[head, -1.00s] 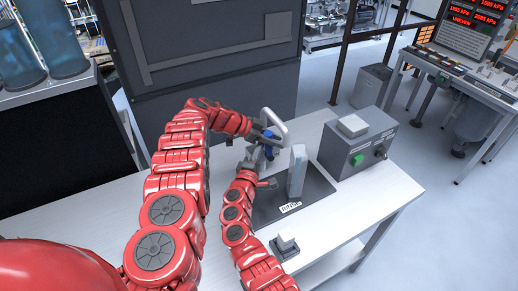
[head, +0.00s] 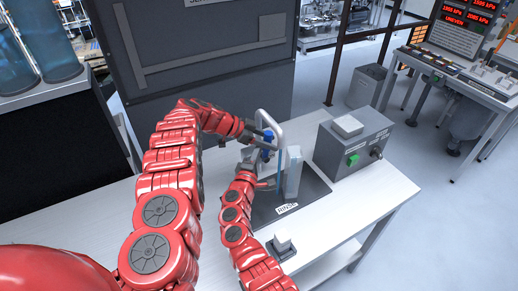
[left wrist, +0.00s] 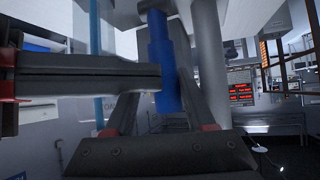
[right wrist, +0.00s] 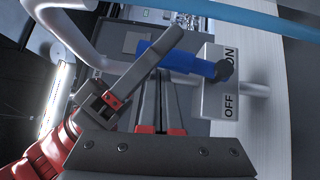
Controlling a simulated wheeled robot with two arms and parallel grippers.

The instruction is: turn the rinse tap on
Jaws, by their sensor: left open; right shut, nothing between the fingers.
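The rinse tap has a grey curved spout (head: 268,112) and a blue lever (head: 267,150). In the right wrist view, the blue lever (right wrist: 185,60) crosses a pale block marked ON and OFF (right wrist: 222,85), with its dark end nearer ON. A thin blue stream (head: 280,165) shows under the spout and also in the right wrist view (right wrist: 250,16). My left gripper (head: 265,136) is open around or beside the lever. My right gripper (right wrist: 165,78) is shut and empty, its fingertips close to the lever; contact is unclear.
A dark mat (head: 312,191) with a RINSE label (head: 287,208) lies under the tap. A grey control box (head: 350,140) with a green button stands to the right. A dark cabinet stands behind.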

